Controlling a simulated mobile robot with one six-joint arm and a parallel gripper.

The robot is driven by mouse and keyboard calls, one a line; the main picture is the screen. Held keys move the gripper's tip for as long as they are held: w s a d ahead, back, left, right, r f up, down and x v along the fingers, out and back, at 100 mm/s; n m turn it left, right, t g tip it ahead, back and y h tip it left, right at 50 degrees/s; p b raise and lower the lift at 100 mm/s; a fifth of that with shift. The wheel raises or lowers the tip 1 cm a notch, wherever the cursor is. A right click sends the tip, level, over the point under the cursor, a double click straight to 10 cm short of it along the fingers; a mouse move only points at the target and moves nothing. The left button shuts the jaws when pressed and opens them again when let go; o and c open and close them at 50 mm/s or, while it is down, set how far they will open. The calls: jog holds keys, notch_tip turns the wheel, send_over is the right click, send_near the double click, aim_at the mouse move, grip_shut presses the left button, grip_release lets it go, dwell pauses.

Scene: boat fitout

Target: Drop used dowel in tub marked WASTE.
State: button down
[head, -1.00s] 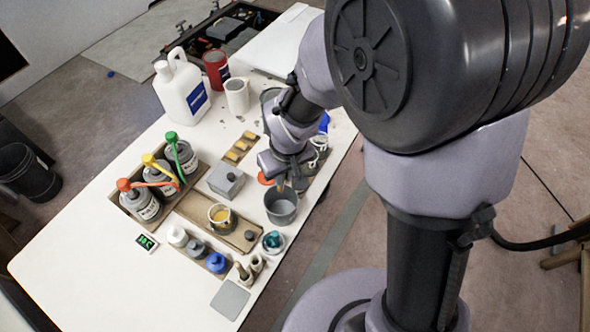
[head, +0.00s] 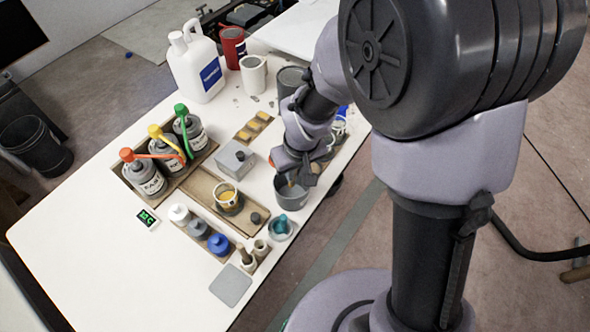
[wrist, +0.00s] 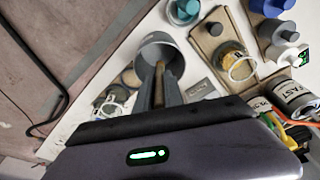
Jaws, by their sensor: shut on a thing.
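My gripper (head: 292,180) is shut on a thin brown dowel (wrist: 160,71), held between the two dark fingers in the wrist view. In the head view the gripper is above the grey tub (head: 291,199) at the table's right side, and covers part of its rim. In the wrist view the tub (wrist: 172,44) opens beyond the fingertips, and the dowel's end lies over its mouth. I cannot read a WASTE mark on the tub in either view.
A wooden tray with a yellow-filled cup (head: 228,198) stands left of the tub. A small teal-topped pot (head: 281,227) is close in front. A grey box (head: 236,158) and several capped bottles stand further left. The table's front left is clear.

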jog(key=c, duration=1.4)
grip_release()
jog(key=shift+o, duration=0.2)
jog(key=s+r+p, duration=0.1)
jog(key=r+p, duration=0.2)
jog(key=r, duration=0.5)
jog(key=s+d+r+p, duration=0.1)
jog(key=r+p, duration=0.3)
jog(key=r, duration=0.5)
jog(key=shift+s+d, duration=0.15)
jog(key=shift+s, duration=0.5)
jog(key=shift+r, duration=0.1)
jog(key=s+d+r+m+t+b, duration=0.2)
jog(key=s+d+r+m, duration=0.1)
jog(key=s, duration=0.3)
jog(key=s+d+r+m+t+y+b, duration=0.1)
jog(key=s+d+r+m+b, duration=0.2)
jog(key=s+m, duration=0.2)
jog(key=shift+s+d+r+m+t, duration=0.25)
jog(key=shift+s+m+t, duration=0.15)
jog(key=shift+s, duration=0.3)
